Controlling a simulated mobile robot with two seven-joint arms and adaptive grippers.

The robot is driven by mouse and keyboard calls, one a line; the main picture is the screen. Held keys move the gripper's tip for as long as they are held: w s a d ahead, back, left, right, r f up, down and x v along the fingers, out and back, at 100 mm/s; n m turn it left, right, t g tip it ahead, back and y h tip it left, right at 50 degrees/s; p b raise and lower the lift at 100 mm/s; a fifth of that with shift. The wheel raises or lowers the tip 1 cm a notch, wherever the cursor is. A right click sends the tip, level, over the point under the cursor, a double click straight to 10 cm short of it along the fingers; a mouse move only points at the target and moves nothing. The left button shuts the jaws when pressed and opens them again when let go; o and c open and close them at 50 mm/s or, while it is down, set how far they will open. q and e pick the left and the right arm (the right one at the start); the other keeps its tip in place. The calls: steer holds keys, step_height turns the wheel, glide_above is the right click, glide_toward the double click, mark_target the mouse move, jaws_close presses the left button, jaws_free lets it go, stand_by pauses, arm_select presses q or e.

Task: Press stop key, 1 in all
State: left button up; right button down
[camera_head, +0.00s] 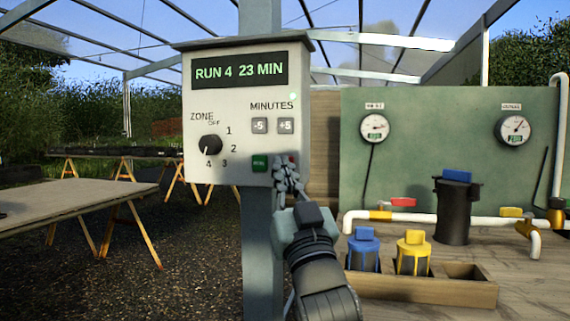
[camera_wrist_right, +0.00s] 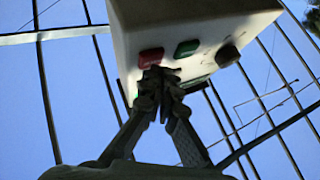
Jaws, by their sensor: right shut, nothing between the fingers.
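A pale control box (camera_head: 225,125) is mounted on a post. Its lit display (camera_head: 240,71) reads "RUN 4 23 MIN". The red stop key is at the bottom right of its face, mostly hidden behind my gripper in the head view. The red key (camera_wrist_right: 151,57) shows clearly in the right wrist view, with the green key (camera_wrist_right: 187,48) beside it. My right gripper (camera_head: 284,166) is shut and empty, its fingertips at the red key's lower edge in the right wrist view (camera_wrist_right: 160,76). I cannot tell whether they touch it. My left gripper is not in view.
The green key (camera_head: 260,163) sits close left of my fingertips. The zone dial (camera_head: 210,145) and the -5 (camera_head: 260,126) and +5 (camera_head: 286,125) keys are on the same face.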

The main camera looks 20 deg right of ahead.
steer(key=shift+w+d, duration=0.2)
steer(key=shift+w, duration=0.1)
stand_by(0.6)
stand_by(0.3)
steer(key=shift+s+a, duration=0.45)
steer(key=shift+s, duration=0.2)
